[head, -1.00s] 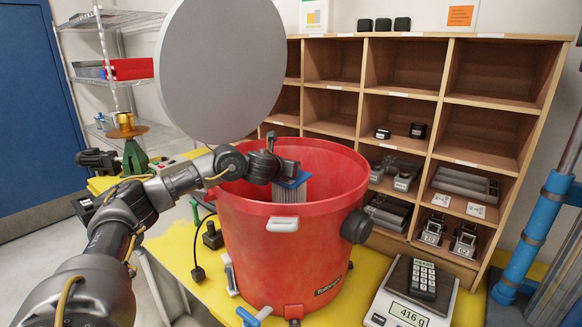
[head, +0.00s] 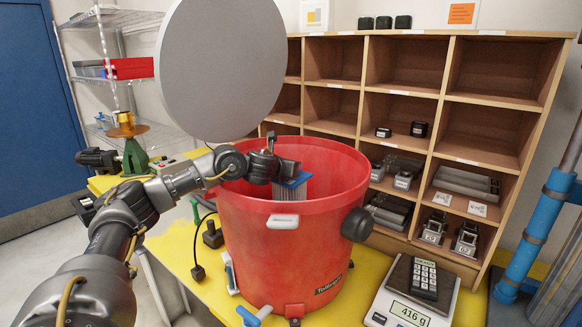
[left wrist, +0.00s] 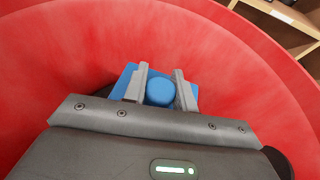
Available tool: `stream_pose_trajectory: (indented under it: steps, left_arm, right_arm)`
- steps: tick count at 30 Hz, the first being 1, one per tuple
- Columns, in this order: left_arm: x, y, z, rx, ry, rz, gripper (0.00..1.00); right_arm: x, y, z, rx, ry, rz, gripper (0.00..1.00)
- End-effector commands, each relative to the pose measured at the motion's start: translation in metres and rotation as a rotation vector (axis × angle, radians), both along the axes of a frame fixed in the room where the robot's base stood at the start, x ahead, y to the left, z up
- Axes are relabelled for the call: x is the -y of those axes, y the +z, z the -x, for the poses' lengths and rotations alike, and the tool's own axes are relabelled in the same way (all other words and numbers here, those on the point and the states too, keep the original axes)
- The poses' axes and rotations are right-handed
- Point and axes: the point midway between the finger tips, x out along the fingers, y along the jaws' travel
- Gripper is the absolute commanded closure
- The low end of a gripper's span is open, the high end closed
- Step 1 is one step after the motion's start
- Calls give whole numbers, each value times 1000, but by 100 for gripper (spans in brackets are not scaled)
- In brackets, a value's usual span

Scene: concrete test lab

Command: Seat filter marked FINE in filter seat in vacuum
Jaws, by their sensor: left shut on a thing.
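The vacuum is a red tub (head: 262,240) with an open top, standing on the yellow bench. My left gripper (head: 290,172) is inside the tub's mouth, shut on a filter (head: 286,192) with a blue top and a pale pleated body. In the left wrist view the two fingers (left wrist: 160,88) close around a round blue knob (left wrist: 160,93) on the filter's square blue plate (left wrist: 125,80). No FINE mark is readable on it. The filter seat inside the tub is hidden. My right gripper is not in view.
A large grey disc (head: 220,70) stands up behind the tub. A scale (head: 410,312) reading 416 g is at the right front. A wooden cubby shelf (head: 425,38) with small items stands behind. A black knob (head: 357,225) juts from the tub's right side.

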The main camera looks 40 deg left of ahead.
Motion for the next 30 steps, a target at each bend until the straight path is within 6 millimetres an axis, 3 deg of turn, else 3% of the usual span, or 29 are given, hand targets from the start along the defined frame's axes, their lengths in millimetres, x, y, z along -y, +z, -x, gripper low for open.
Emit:
stream_pose_trajectory:
  steps: [30]
  left_arm:
    - [0, -13, 0, 2, 0, 0, 100]
  right_arm:
    - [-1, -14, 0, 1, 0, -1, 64]
